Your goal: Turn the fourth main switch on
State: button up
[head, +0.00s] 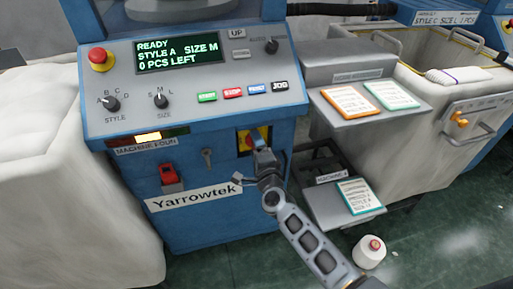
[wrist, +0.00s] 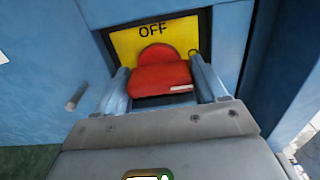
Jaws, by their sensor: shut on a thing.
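The main switch (wrist: 160,78) is a red rotary handle on a yellow plate marked OFF at the top, in the wrist view. My gripper (wrist: 162,85) has one finger on each side of the red handle and is shut on it. In the head view, the switch's yellow plate (head: 243,142) shows at the lower right of the blue machine's front, partly hidden by my gripper (head: 270,151). A label reading MACHINE FOUR (head: 145,145) is on this machine. The ON marking is not visible.
A key-like fitting (head: 207,158) and a red device (head: 168,175) are left of the switch. A grey shelf (head: 345,112) with cards stands to the right, with a lower tray (head: 325,205) and a yarn cone (head: 369,252) on the floor. A bin (head: 470,100) is far right.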

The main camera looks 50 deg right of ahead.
jog(key=shift+f, duration=0.1)
dwell(0.3)
jog(key=o, duration=0.7)
jog(key=shift+o, duration=0.2)
jog(key=v, duration=0.7)
jog(key=shift+s+a, duration=0.25)
jog(key=shift+s, duration=0.1)
